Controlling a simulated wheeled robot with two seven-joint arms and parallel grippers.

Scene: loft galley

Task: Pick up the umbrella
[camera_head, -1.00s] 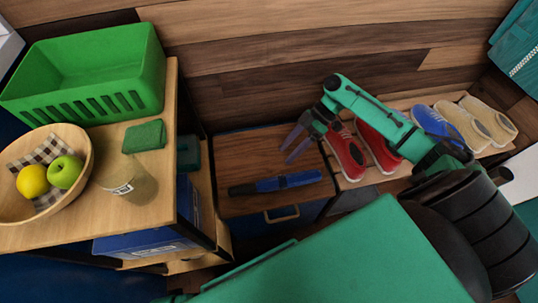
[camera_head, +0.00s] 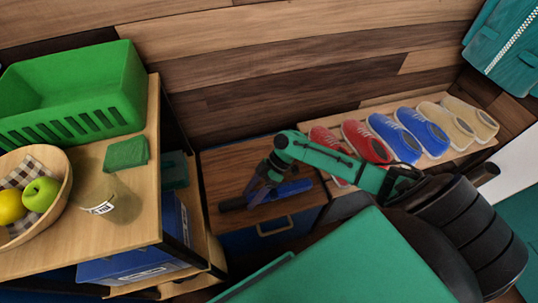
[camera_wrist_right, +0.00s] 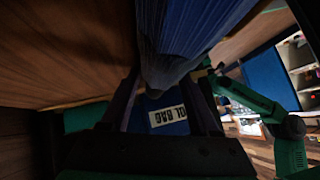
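The umbrella is a folded blue one (camera_head: 288,191) with a dark handle, lying on the low wooden-topped cabinet (camera_head: 225,168). My right gripper (camera_head: 258,192) is down at its middle, covering part of it. In the right wrist view the pleated blue umbrella (camera_wrist_right: 182,35) comes down from the top and ends between the two fingers of my right gripper (camera_wrist_right: 165,105). The fingers stand apart, with a gap showing between them. I cannot tell whether they touch it. My left gripper is not in view.
Left is a wooden shelf unit with a green basket (camera_head: 75,95), a fruit bowl (camera_head: 62,195), a green sponge (camera_head: 126,153) and a clear cup (camera_head: 98,195). Several shoes (camera_head: 365,140) stand on the rack at right.

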